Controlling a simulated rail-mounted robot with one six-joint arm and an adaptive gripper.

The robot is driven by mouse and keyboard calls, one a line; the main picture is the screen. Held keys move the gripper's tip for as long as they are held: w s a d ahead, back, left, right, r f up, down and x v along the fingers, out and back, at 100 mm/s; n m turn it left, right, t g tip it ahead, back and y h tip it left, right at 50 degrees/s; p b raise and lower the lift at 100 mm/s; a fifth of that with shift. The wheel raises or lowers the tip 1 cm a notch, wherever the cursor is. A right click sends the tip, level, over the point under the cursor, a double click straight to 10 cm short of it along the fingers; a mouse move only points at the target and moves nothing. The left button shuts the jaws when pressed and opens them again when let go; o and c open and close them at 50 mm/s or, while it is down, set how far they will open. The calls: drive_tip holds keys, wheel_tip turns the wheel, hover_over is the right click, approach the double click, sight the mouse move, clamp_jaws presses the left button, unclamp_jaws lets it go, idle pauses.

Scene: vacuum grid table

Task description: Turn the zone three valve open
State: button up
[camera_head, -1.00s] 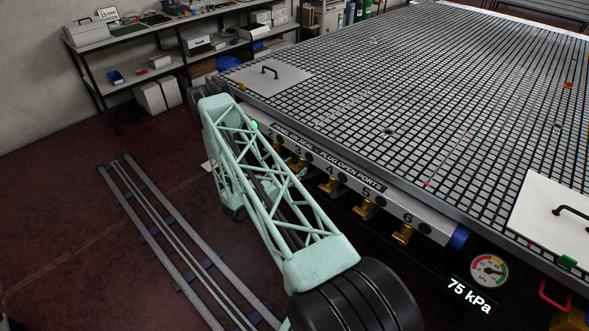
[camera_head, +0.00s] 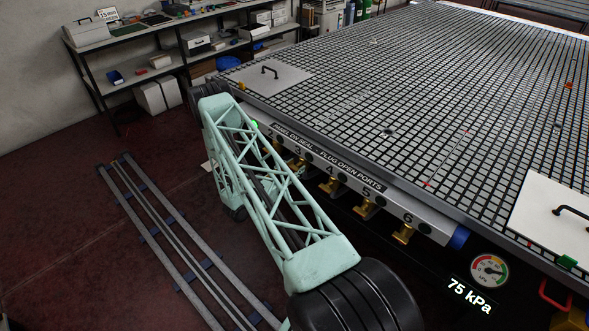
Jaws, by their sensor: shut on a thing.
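The zone three valve (camera_head: 296,163) is a small brass fitting under the number 3 on the grey manifold (camera_head: 432,224) along the table's near side. It is partly hidden behind my mint lattice arm. A small mint part of my gripper (camera_head: 300,171) shows at that valve, just right of the lattice. The gripper is shut on the valve, but its fingertips are mostly hidden. The handle's angle cannot be made out. The brass valves four (camera_head: 330,186), five (camera_head: 365,209) and six (camera_head: 402,234) hang in a row to the right.
The grid table (camera_head: 440,100) fills the right side, with white lidded plates on it. A pressure gauge (camera_head: 489,271) and a display (camera_head: 470,295) reading 75 kPa are at lower right. Floor rails (camera_head: 180,240) lie left of my arm. A workbench (camera_head: 180,30) stands at the back.

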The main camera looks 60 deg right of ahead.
drive_tip(key=shift+n, duration=0.3)
drive_tip(key=n+b, duration=0.2)
drive_tip(key=n, duration=0.2)
drive_tip(key=shift+w+f, duration=0.1)
drive_tip(key=n+b, duration=0.1)
drive_tip(key=n, duration=0.3)
drive_tip(key=n+b, duration=0.1)
drive_tip(key=n, duration=0.4)
drive_tip(key=shift+w+f, duration=0.1)
drive_tip(key=shift+n, duration=2)
drive_tip(key=o, duration=0.9)
drive_tip(key=shift+a, duration=0.1)
